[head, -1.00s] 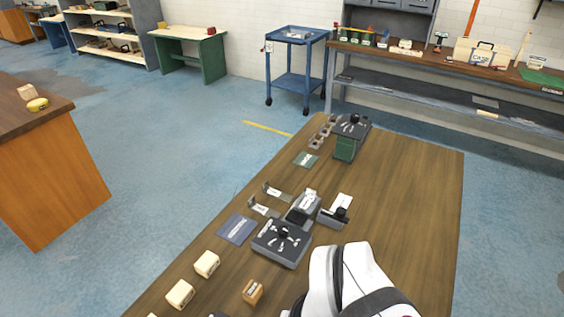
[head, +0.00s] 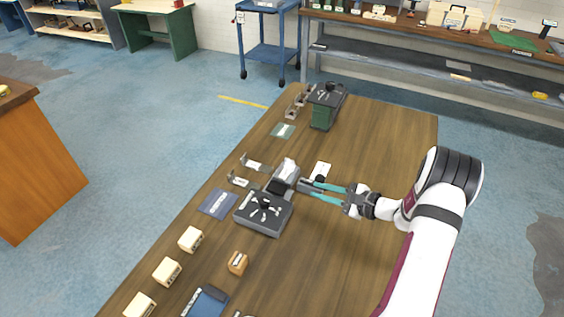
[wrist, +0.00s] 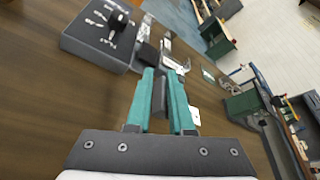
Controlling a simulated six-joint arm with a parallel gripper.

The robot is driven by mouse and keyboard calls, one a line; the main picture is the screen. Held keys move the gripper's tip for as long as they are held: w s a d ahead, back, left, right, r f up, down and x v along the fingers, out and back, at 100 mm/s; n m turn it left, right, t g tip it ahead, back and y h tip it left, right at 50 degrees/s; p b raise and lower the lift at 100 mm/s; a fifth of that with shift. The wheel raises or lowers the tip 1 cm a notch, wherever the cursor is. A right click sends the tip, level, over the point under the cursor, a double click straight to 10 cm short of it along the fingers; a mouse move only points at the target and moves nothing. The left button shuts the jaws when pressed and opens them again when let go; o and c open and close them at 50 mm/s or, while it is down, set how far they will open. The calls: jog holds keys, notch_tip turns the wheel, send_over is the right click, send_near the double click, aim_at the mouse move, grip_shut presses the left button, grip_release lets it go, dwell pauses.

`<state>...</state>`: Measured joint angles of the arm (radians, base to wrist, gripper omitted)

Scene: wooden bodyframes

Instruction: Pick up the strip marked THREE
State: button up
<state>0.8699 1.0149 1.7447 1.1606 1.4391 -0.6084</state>
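My gripper (head: 316,190) has two teal fingers spread apart, low over the middle of the table and pointing left. In the wrist view its fingers (wrist: 161,78) stand either side of a dark grey piece (wrist: 159,96); I cannot tell whether they touch it. Just beyond the fingertips is a grey device (head: 286,177) with a white top. Two small metal pieces with white labels (head: 254,165) (head: 238,181) lie left of it. A white card (head: 321,169) lies just behind the fingers. No label reads clearly, so I cannot tell which piece is marked THREE.
A grey box with a black knob (head: 264,212) stands in front of the device. A blue-grey mat (head: 217,204), cream blocks (head: 190,239) and a wooden block (head: 238,262) lie nearer. A green-sided box (head: 323,110) stands at the far end. The table's right side is clear.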

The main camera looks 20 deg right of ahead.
aim_at(286, 170)
jog(key=x, duration=1.3)
jog(key=shift+w+a+f, duration=0.1)
jog(key=shift+w+a, duration=0.05)
jog(key=shift+w, duration=0.2)
grip_shut()
dwell(0.4)
